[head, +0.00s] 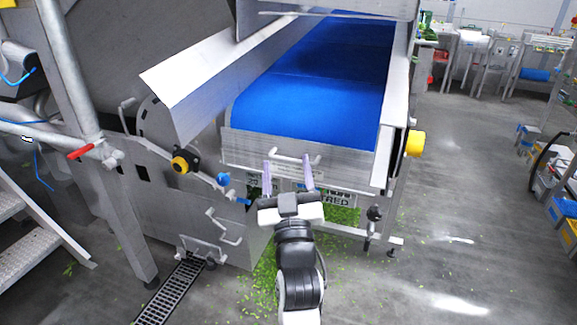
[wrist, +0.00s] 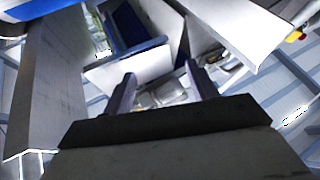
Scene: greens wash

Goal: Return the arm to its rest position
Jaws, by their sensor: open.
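My gripper (head: 289,176) is open, its two pale fingers apart and pointing away from me. In the head view it overlaps the lower front of the conveyor machine, in front of a metal handle (head: 293,156) on the end panel. I cannot tell whether it touches the handle. My arm reaches forward from the bottom of the head view. In the wrist view the gripper (wrist: 160,86) shows both dark fingers apart with nothing between them.
A blue conveyor belt (head: 315,90) slopes away in a steel frame. A red-handled valve (head: 82,151), steel steps (head: 30,235) and a floor drain (head: 172,290) are at left. Green leaf scraps litter the floor; floor at right is mostly clear.

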